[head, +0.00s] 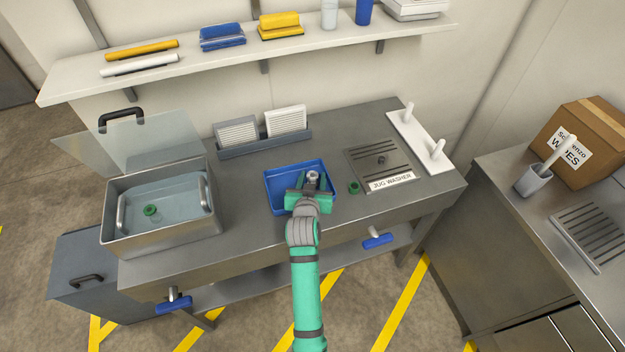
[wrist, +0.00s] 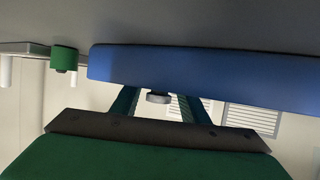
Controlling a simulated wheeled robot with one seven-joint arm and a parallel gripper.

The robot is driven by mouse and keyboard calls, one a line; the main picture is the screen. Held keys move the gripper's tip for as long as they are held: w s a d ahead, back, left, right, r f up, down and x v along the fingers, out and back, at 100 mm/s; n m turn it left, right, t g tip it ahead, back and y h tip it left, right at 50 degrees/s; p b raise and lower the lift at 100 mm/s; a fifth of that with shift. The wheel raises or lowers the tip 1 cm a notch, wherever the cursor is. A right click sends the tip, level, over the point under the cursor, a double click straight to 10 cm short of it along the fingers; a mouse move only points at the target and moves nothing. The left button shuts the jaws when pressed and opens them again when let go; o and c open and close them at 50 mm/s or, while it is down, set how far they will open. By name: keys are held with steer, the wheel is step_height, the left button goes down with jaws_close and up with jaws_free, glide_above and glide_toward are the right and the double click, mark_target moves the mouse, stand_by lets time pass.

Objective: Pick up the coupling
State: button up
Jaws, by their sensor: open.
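A small grey round piece (head: 313,175), which looks like the coupling, shows at the blue tray (head: 271,200) on the steel bench. In the wrist view, a grey round end (wrist: 158,98) shows between my fingers, in front of the tray's blue wall (wrist: 200,75). My gripper (head: 312,181) is open and low over the tray, with a finger on either side of the grey piece. I cannot tell whether they touch it. Its lower part is hidden. A green fitting (head: 353,187) stands on the bench right of the tray; it also shows in the wrist view (wrist: 65,58).
A steel basin (head: 165,240) with water and another green fitting (head: 151,211) stands left, its clear lid raised. A grey rack (head: 262,146) with white filter panels is behind the tray. The jug washer grate (head: 375,160) and a white peg board (head: 420,142) lie right.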

mark_target(313, 175)
steer(key=c, duration=0.9)
steer(key=shift+a, duration=0.1)
steer(key=shift+r, duration=0.45)
steer(key=shift+d+r, duration=0.2)
steer(key=shift+r, duration=0.95)
steer(key=s+a+r, duration=0.2)
steer(key=s+r, duration=0.1)
steer(key=s, duration=0.1)
steer(key=s+a+r, duration=0.3)
steer(key=s, duration=0.1)
steer(key=s+a+r, duration=0.2)
steer(key=s+r, duration=0.1)
steer(key=s, duration=0.1)
steer(key=shift+a+r, duration=0.3)
steer(key=shift+r, duration=0.1)
